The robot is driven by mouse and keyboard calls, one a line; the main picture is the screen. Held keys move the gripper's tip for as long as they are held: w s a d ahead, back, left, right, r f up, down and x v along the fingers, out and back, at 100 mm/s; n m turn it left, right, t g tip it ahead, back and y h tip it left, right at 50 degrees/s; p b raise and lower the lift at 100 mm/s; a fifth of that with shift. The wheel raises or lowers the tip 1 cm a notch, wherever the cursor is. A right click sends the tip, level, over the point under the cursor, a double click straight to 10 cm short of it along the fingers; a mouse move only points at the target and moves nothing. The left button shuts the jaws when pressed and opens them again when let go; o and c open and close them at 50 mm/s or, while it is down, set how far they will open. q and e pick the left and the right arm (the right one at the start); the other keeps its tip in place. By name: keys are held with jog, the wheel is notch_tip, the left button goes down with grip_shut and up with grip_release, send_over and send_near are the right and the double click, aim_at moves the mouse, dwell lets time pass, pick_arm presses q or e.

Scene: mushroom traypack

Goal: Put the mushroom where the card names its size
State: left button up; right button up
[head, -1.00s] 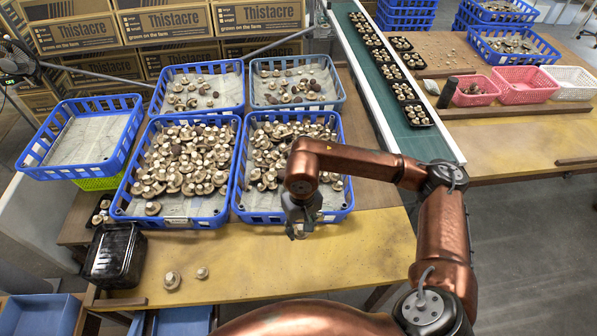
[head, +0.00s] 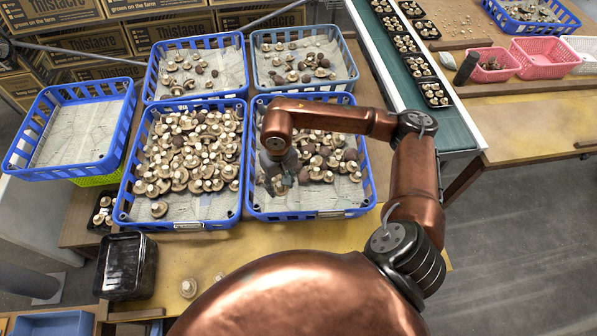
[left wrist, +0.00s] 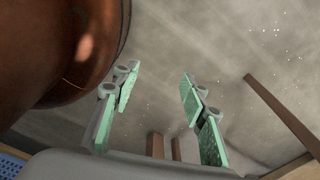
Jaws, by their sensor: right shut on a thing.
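My right gripper (head: 278,182) points down into the front-right blue crate (head: 312,212), low near its left wall. It is shut on a mushroom, which is mostly hidden by the fingers. Many brown and white mushrooms fill the back of this crate, and its front liner is largely bare. The front-left blue crate (head: 178,226) holds a larger heap. Small pale labels sit on both crates' front rims, too small to read. Two mushrooms (head: 188,288) stand on the yellow table in front. My left gripper (left wrist: 160,108) shows in the left wrist view, open and empty above the floor.
Two back crates (head: 150,92) (head: 352,84) hold fewer mushrooms. An empty blue crate (head: 84,136) stands left, on a green one. A black tray stack (head: 122,266) is at front left. A green conveyor (head: 452,126) with packed trays runs at right. My right arm hides some table.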

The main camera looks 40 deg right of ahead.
jog(key=s+d+f+m+p, duration=0.15)
jog(key=d+f, duration=0.25)
jog(key=d, duration=0.6)
jog(key=f+b, duration=0.1)
jog(key=f, duration=0.2)
jog(key=f+b, duration=0.1)
jog(key=f, duration=0.3)
jog(key=f+b, duration=0.2)
jog(key=f, duration=0.1)
jog(key=shift+d+f, duration=0.25)
jog(key=shift+f, duration=0.1)
pick_arm(q)
jog(key=shift+s+d+f+b, duration=0.1)
jog(key=shift+s+f+b, duration=0.15)
jog(key=shift+s+f, duration=0.35)
jog(key=shift+s+f+b, duration=0.25)
jog(key=shift+f, duration=0.65)
pick_arm(e)
jog(key=shift+w+f, duration=0.1)
jog(key=shift+f, duration=1.15)
jog(key=o, duration=0.9)
notch_tip(320, 180, up, 12)
jog(key=shift+r, duration=0.1)
